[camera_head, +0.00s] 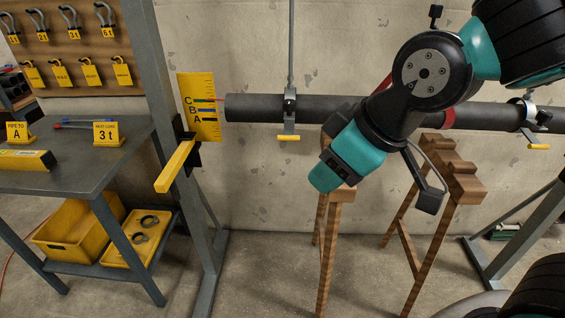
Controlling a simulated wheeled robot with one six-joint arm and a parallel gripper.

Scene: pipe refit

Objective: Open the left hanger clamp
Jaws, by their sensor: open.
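The left hanger clamp (289,106) hangs on a thin grey rod and sits around the dark pipe (255,107) near its left end. Its band appears shut, with a dark latch at the front. A short yellow handle (288,138) sticks out below it. My arm crosses in front of the pipe, right of this clamp. My gripper (430,197) appears as the dark end piece below my wrist; it is open and apart from the clamp. Its fingers are hard to make out. The teal wrist part hides some of the pipe and a stand top.
A right hanger clamp (527,112) and a red band (448,118) are on the pipe. Wooden stands (463,182) stand below. A yellow gauge plate (200,108) and post are left of the pipe end, by the grey workbench (72,178). Space directly before the left clamp is clear.

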